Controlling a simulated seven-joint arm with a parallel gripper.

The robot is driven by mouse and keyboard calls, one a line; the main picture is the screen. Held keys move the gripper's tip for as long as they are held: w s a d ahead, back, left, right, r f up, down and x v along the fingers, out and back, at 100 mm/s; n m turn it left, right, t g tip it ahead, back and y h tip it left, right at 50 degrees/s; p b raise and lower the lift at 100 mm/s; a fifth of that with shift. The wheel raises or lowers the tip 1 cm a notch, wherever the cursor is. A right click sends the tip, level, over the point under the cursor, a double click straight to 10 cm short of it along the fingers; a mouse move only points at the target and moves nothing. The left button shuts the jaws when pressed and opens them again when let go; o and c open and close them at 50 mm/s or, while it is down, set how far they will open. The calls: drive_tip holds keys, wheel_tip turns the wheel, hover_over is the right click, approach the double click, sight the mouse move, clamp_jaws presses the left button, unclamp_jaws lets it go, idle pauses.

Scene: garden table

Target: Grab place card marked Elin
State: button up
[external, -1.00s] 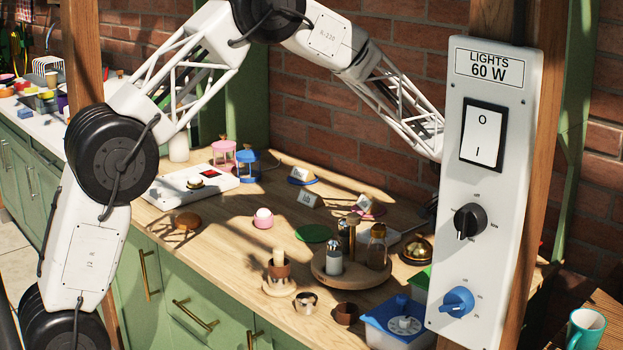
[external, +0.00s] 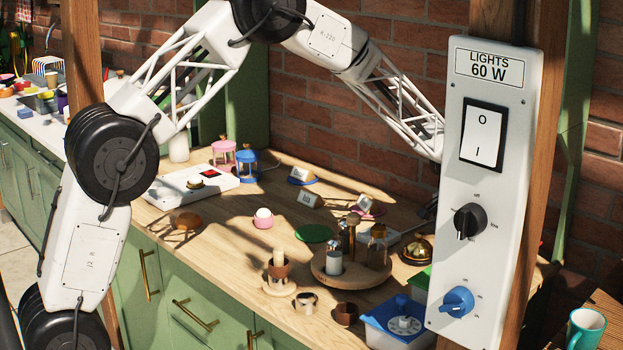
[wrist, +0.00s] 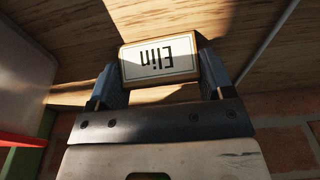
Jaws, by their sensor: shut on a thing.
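The place card marked Elin (wrist: 160,62) is cream with a dark border and shows upside down in the wrist view. My gripper (wrist: 158,78) is shut on it, with one blue-grey finger at each side edge. Wooden tabletop shows behind the card. Whether the card touches the table cannot be told. In the external view my gripper is hidden behind the lights panel, and I cannot make out the Elin card there.
The lights panel (external: 488,200) stands in front at the right. Other small cards (external: 310,199) stand on the wooden table (external: 225,265). A round tray (external: 348,281) with bottles and a gold bell (external: 417,250) stand nearby. A brick wall (external: 345,130) closes the back.

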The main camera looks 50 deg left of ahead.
drive_tip(key=shift+r, duration=5)
